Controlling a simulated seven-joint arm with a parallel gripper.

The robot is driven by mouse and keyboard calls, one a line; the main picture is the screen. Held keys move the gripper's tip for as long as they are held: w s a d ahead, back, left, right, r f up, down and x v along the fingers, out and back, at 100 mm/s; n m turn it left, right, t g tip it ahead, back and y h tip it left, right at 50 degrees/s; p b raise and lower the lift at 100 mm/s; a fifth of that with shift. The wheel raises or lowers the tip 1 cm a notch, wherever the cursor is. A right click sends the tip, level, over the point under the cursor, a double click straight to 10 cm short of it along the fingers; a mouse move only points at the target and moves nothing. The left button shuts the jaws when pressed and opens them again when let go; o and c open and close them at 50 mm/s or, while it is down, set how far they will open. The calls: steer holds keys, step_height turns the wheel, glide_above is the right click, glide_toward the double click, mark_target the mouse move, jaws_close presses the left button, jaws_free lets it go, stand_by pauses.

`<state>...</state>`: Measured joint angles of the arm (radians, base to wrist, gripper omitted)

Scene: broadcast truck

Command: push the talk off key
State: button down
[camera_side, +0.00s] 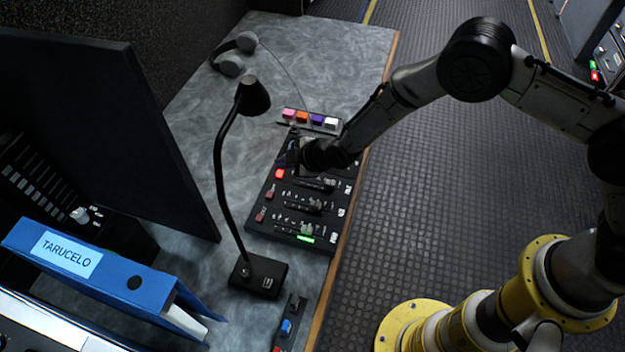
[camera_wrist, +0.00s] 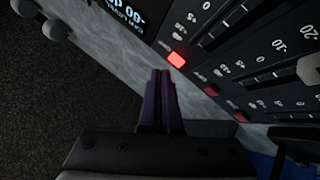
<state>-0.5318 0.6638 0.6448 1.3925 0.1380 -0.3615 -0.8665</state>
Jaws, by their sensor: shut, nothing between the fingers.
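A black mixing panel (camera_side: 275,222) lies on the grey desk with faders, knobs and small keys. One red key (camera_side: 279,174) is lit near its left edge; it also shows lit in the wrist view (camera_wrist: 177,60). Two dull red keys (camera_wrist: 213,90) and (camera_wrist: 240,117) sit in the same row. My gripper (camera_side: 289,157) is over the far left part of the panel. In the wrist view its dark purple fingers (camera_wrist: 160,76) are together and empty, their tips close to the lit red key; contact cannot be told. I cannot read which key is marked talk off.
Headphones (camera_side: 233,55) lie at the back. A monitor (camera_side: 110,120) and blue binder (camera_side: 100,275) stand left.

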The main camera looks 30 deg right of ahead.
mark_target(284, 176)
steer(key=shift+r, duration=0.15)
steer(key=shift+r, duration=2.95)
